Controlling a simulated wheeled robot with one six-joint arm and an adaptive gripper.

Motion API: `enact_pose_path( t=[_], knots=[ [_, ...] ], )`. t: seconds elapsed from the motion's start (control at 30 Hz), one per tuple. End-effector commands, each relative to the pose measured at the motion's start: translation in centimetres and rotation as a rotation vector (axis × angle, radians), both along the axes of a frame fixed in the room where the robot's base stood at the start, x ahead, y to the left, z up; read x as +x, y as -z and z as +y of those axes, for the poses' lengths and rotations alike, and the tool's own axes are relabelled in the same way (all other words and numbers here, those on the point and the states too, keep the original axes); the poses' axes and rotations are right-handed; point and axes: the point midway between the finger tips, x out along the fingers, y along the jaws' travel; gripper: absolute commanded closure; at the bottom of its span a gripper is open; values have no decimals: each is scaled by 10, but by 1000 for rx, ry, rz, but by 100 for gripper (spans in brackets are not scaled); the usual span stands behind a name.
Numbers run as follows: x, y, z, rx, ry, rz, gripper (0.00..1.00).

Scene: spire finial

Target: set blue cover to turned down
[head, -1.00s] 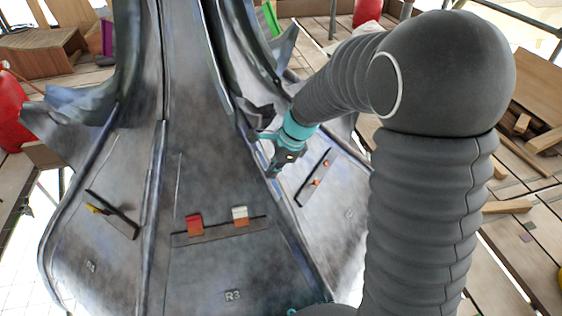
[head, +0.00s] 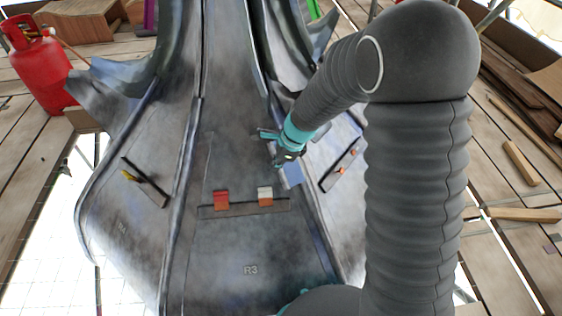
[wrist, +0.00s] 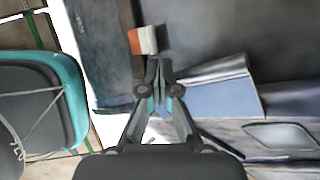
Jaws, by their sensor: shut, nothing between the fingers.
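My gripper (head: 287,160) is shut and empty beside the ridge on the right of the middle panel. In the wrist view its fingertips (wrist: 158,88) meet over a dark surface. A blue-grey patch (head: 292,174) shows just below the gripper; a blue-grey folded face (wrist: 228,98) shows right of the fingers in the wrist view. I cannot tell whether either is the blue cover. The middle strip (head: 243,209) bears a red cover (head: 221,196) and a white cover (head: 265,192), each with orange below. The right strip (head: 340,169) shows small orange spots; its covers are unclear.
A yellow piece (head: 129,175) sits on the left panel's strip. A red gas cylinder (head: 42,65) stands at the left on planks. Timber (head: 520,163) lies at the right. Raised ridges run between the panels, and leaf-shaped metal (head: 122,88) juts out above.

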Motion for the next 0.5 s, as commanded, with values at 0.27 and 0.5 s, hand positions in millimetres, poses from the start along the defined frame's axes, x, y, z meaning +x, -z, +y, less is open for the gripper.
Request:
enact_pose_path(
  t=[0.27, 0.5],
  knots=[
    [5, 8, 7, 0, 0, -1, 100],
    [6, 11, 9, 0, 1, -2, 100]
  ],
)
